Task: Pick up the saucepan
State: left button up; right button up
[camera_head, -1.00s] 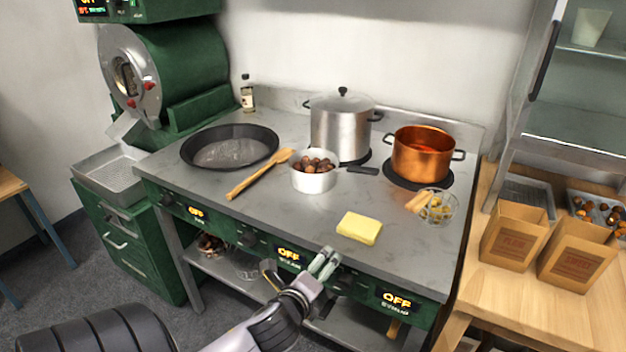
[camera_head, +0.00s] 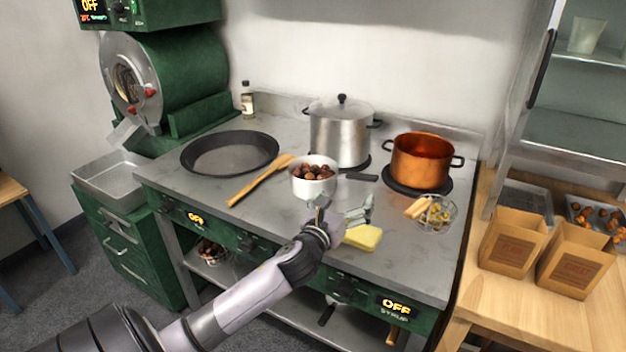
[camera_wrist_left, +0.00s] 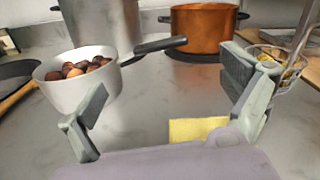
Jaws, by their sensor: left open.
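The saucepan (camera_head: 313,184) is small and white with a dark handle (camera_head: 361,177) pointing right. It holds several brown chestnuts and stands on the grey stove top. In the left wrist view the saucepan (camera_wrist_left: 78,90) is at the left and its handle (camera_wrist_left: 154,47) reaches to the right at the top middle. My left gripper (camera_head: 342,206) is open and empty, just in front of the saucepan and its handle. My right gripper is not in view.
A lidded steel pot (camera_head: 340,135) and a copper pot (camera_head: 420,164) stand behind. A wire basket (camera_head: 437,212) is to the right. A wooden spoon (camera_head: 258,183) and a dark pan (camera_head: 230,153) are to the left.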

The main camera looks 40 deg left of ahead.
aim_at(360, 177)
pick_arm(q)
jog(key=x, duration=0.8)
jog(key=shift+w, duration=0.25)
jog(key=shift+s, duration=0.1)
jog(key=shift+c, duration=0.6)
jog(key=c, duration=1.2)
jog(key=shift+a+r, duration=0.1)
jog(key=shift+r, duration=0.1)
jog(key=shift+c, duration=0.4)
jog(key=shift+p, duration=0.3)
